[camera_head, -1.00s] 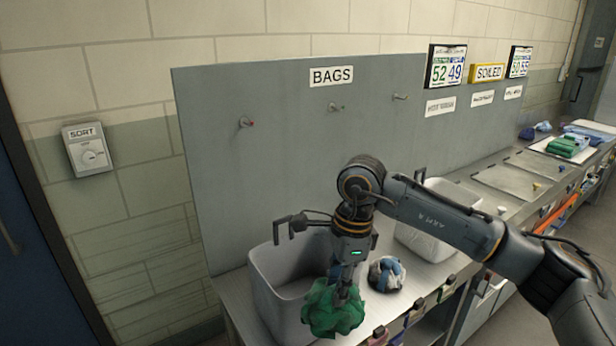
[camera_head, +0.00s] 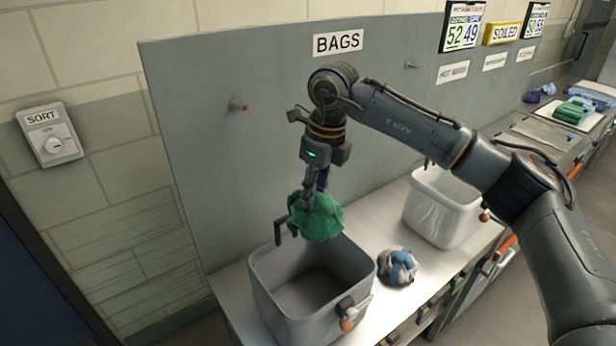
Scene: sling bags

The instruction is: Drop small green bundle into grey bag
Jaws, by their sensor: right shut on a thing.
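The green bundle (camera_head: 318,218) is a crumpled cloth lump held in my right gripper (camera_head: 315,195). The gripper points down and is shut on its upper part; the fingertips are partly hidden by the cloth. The bundle hangs above the back rim of an open grey container (camera_head: 298,328), which seems to be the grey bag. The container's inside looks dark and empty where I can see it. The bundle is apart from the container floor; whether it touches the rim I cannot tell. My left gripper is not in view.
A blue and white bundle (camera_head: 398,266) lies on the metal counter (camera_head: 372,325) right of the grey container. A white lined bin (camera_head: 440,210) stands further right. The grey back panel (camera_head: 220,170) with pegs rises behind. Green folded cloths (camera_head: 574,108) sit far right.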

